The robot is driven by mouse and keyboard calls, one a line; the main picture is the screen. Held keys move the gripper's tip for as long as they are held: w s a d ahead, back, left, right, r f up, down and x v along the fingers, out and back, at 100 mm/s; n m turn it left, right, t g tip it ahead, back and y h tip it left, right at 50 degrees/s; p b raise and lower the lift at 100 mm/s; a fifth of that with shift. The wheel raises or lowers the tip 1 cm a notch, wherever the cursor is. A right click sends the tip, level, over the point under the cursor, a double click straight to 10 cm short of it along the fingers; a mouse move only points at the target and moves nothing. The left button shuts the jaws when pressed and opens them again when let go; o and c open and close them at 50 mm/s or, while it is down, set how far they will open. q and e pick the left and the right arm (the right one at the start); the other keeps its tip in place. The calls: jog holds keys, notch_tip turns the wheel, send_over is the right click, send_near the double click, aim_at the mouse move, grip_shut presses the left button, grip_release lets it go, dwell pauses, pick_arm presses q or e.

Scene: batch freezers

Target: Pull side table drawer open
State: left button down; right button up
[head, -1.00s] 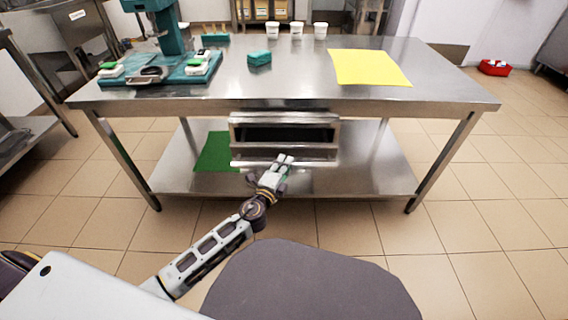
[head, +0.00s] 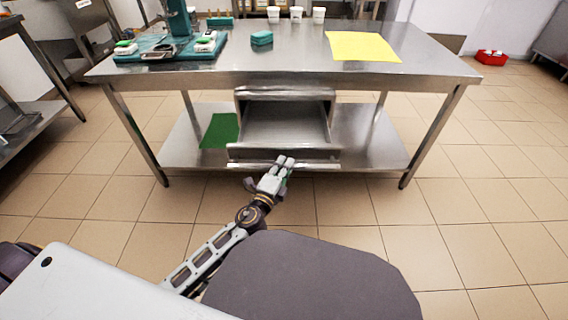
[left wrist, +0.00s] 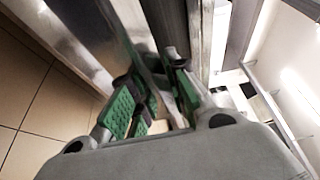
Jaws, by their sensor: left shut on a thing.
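The steel side table drawer (head: 284,128) hangs under the tabletop in the head view. It is pulled well out, and its inside looks empty. My left gripper (head: 284,162) is at the drawer's front, shut on the handle bar (head: 318,166) along its lower edge. In the left wrist view the green-padded fingers of my left gripper (left wrist: 155,100) close around the handle, partly hidden by the gripper body. My right gripper is in neither view.
The steel table (head: 420,75) carries a teal machine (head: 180,45), a teal block (head: 262,38), white cups and a yellow sheet (head: 362,46). A green sheet (head: 219,130) lies on the lower shelf. The tiled floor in front is clear.

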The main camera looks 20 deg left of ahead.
pick_arm(q)
jog(key=shift+s+d, duration=0.2)
jog(key=shift+s, duration=0.6)
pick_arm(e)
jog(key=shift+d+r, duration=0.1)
pick_arm(q)
jog(key=c, duration=1.4)
grip_release()
jog(key=shift+o, duration=0.2)
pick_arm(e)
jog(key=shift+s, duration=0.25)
pick_arm(q)
jog(key=shift+s, duration=0.1)
jog(key=s+a, duration=0.1)
jog(key=s, duration=1)
jog(key=shift+s+a, duration=0.2)
jog(key=shift+s, duration=0.15)
